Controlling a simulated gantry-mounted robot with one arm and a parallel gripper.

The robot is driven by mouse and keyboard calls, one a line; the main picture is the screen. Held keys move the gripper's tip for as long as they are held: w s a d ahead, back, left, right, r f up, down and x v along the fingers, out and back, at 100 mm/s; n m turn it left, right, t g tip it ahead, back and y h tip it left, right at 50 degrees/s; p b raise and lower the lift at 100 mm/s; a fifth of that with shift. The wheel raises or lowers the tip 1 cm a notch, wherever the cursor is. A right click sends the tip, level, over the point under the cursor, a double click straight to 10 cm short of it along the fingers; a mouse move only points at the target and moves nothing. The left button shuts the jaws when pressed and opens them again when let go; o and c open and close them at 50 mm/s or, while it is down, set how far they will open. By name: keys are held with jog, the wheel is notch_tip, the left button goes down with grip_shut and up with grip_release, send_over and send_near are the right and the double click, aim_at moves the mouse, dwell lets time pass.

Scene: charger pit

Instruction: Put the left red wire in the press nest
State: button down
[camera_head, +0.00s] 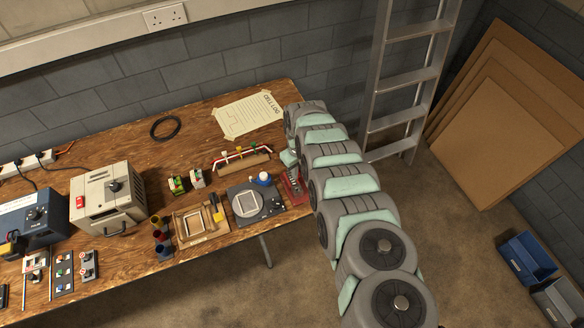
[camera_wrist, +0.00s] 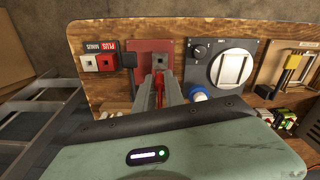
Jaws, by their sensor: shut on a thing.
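In the wrist view, my gripper (camera_wrist: 160,88) is shut on a thin red wire (camera_wrist: 159,93), of which only a short piece shows between the fingers. The gripper points at a red plate (camera_wrist: 143,47) with a small dark block (camera_wrist: 160,63) on it, which looks like the press nest. The fingertips are close to this block; I cannot tell whether the wire touches it. In the head view, the red plate (camera_head: 296,190) is at the table's front right, partly hidden by my arm, and my gripper (camera_head: 289,172) is just above it.
A wooden rack (camera_head: 243,162) with red and white wires stands behind. Left of the plate is a dark device (camera_head: 249,204) with a round plate and a blue-and-white knob. PLUS and MINUS blocks (camera_wrist: 98,62) sit beside the plate. A wooden tray (camera_head: 187,228) lies further left.

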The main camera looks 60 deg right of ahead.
jog(key=b, duration=0.4)
send_over(298, 185)
jog(key=a, duration=0.2)
jog(key=f, duration=0.5)
jog(key=shift+s+d, duration=0.1)
jog(key=shift+s, duration=0.25)
jog(key=shift+f+b, duration=0.45)
jog(key=shift+f+b, duration=1.35)
jog(key=shift+f, duration=0.5)
jog(key=c, duration=1.3)
grip_release()
jog(key=shift+c, duration=0.2)
jog(key=shift+r+p, duration=3.6)
jog(key=shift+p, duration=0.05)
